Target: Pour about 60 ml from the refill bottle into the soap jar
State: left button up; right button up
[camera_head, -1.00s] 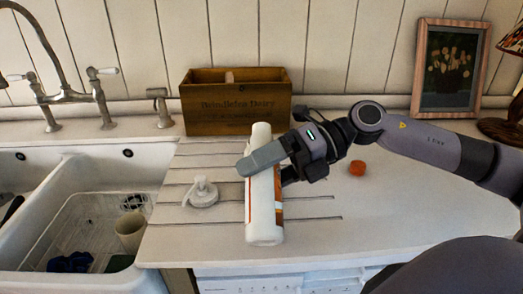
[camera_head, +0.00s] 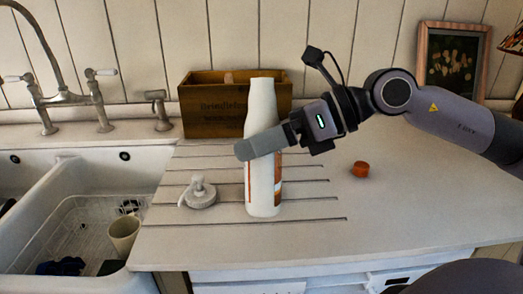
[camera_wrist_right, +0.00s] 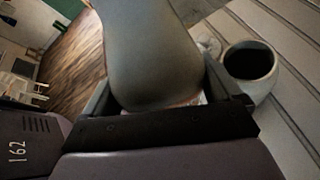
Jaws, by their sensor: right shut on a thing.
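The refill bottle (camera_head: 262,105) is white with an orange-marked label and stands nearly upright in the head view. My right gripper (camera_head: 262,146) is shut around its middle, reaching in from the right. I cannot tell whether its base touches the counter. In the right wrist view the bottle (camera_wrist_right: 150,60) fills the middle between the fingers. The soap jar (camera_wrist_right: 250,72), pale with a dark open mouth, stands beside the bottle on the grooved board there. In the head view I cannot make out the jar; the bottle may hide it. My left gripper is not in view.
A white pump top (camera_head: 199,194) lies on the draining board left of the bottle. An orange cap (camera_head: 361,169) lies to the right. A wooden box (camera_head: 212,110) stands behind. The sink (camera_head: 70,215) with a cup (camera_head: 124,234) is at left. The right counter is mostly clear.

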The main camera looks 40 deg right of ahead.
aim_at(276, 110)
notch_tip(276, 110, up, 3)
jog(key=shift+f+n+t+h+p, duration=0.1)
jog(key=shift+n+t+h+p, duration=0.25)
jog(key=shift+n+t, duration=0.5)
jog(key=shift+r+n, duration=0.25)
jog(key=shift+r, duration=0.05)
jog(key=shift+r+p, duration=0.25)
jog(key=shift+p, duration=0.05)
jog(key=shift+r, duration=0.2)
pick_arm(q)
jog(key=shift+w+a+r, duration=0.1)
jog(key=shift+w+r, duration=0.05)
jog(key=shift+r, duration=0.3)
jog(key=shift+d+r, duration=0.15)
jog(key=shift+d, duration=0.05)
